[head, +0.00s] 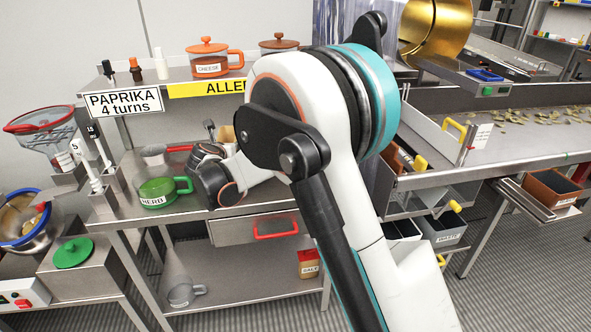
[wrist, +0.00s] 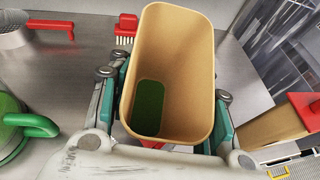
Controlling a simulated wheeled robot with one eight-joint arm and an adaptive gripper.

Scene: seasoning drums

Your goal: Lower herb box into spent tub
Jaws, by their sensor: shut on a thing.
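The herb box is an open tan box (wrist: 172,40) with a patch of green at the bottom, seen from above in the wrist view. My gripper (wrist: 170,90) is shut on it, with teal-and-grey fingers on both sides. In the head view my gripper (head: 207,165) is over the left worktop, its fingers mostly hidden by my arm, and part of a tan box (head: 226,136) shows behind it. I cannot make out which container is the spent tub. A grey bin labelled WASTE (head: 440,232) stands low at the right.
A green HERB container (head: 158,193) stands on the worktop left of my gripper. A red-handled brush (wrist: 126,28) lies behind the box. A red-and-tan box (head: 308,262) sits on the lower shelf.

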